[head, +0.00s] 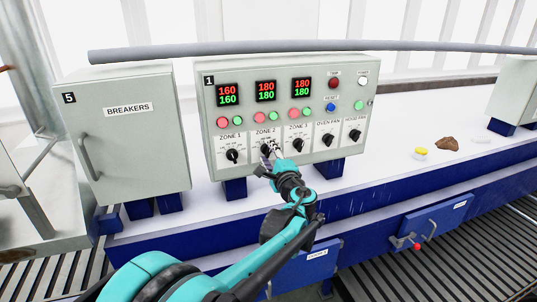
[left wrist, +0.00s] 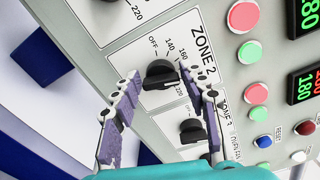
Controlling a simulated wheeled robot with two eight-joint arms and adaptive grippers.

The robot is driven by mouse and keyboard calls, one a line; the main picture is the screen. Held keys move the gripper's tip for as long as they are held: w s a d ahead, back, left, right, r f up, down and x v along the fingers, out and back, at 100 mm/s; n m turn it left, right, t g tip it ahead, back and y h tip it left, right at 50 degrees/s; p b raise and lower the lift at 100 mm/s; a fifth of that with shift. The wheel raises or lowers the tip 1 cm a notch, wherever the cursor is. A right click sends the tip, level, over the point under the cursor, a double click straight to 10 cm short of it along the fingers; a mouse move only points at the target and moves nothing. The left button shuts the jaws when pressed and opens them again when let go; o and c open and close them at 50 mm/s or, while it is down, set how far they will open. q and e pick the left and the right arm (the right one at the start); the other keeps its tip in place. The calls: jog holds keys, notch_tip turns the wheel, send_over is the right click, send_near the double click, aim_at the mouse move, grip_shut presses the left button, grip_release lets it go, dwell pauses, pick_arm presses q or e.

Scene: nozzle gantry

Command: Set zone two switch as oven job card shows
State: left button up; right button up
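The zone 2 switch is a black rotary knob (left wrist: 160,74) on a white dial plate marked OFF, 140, 160 and on to 220. In the head view the ZONE 2 plate (head: 265,133) is on the front of the grey control box (head: 350,95), with its knob partly hidden by my left gripper (head: 270,160). In the left wrist view my left gripper (left wrist: 161,82) is open, its fingertips on either side of the knob; I cannot tell whether they touch it. The knob's pointer setting is unclear. The zone 2 display (head: 265,91) reads 180 over 180. No job card is readable. My right gripper is not in view.
Zone 1 (head: 232,156) and zone 3 (head: 296,153) knobs flank zone 2 closely. Pink and green buttons sit above. A grey breakers cabinet (head: 130,150) stands left. A yellow-topped item (head: 421,153) and a brown lump (head: 447,144) lie on the white bench right.

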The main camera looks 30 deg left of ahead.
pick_arm(q)
jog(key=c, duration=0.6)
jog(key=shift+o, duration=0.2)
jog(key=shift+n, duration=0.4)
jog(key=shift+f+n+b, duration=0.1)
jog(key=shift+n+b, duration=0.45)
jog(key=shift+n, duration=0.65)
jog(key=shift+n+b, duration=0.3)
jog(key=shift+n, duration=1.1)
jog(key=o, duration=1.2)
jog(key=shift+s, duration=0.1)
jog(key=shift+c, duration=0.2)
